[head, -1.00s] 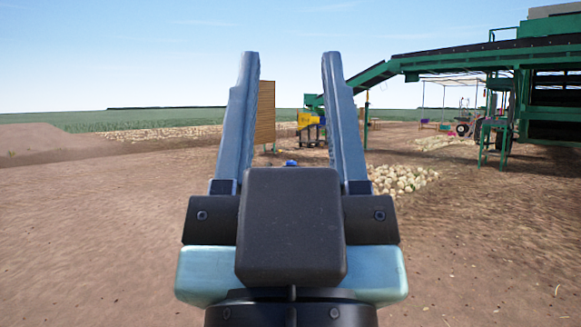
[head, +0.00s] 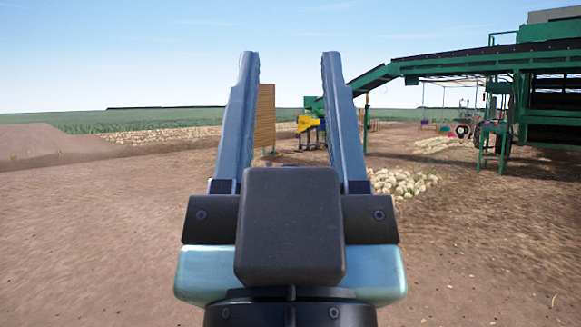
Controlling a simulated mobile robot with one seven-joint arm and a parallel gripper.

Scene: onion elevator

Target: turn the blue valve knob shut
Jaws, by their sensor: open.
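My gripper (head: 290,56) fills the middle of the head view.
A green elevator machine (head: 430,65) stands at the right. A pile of onions (head: 405,183) lies on the soil right of my gripper. A wooden panel (head: 266,118) and a yellow machine (head: 308,124) stand beyond the fingers. Bare ground is open at left.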

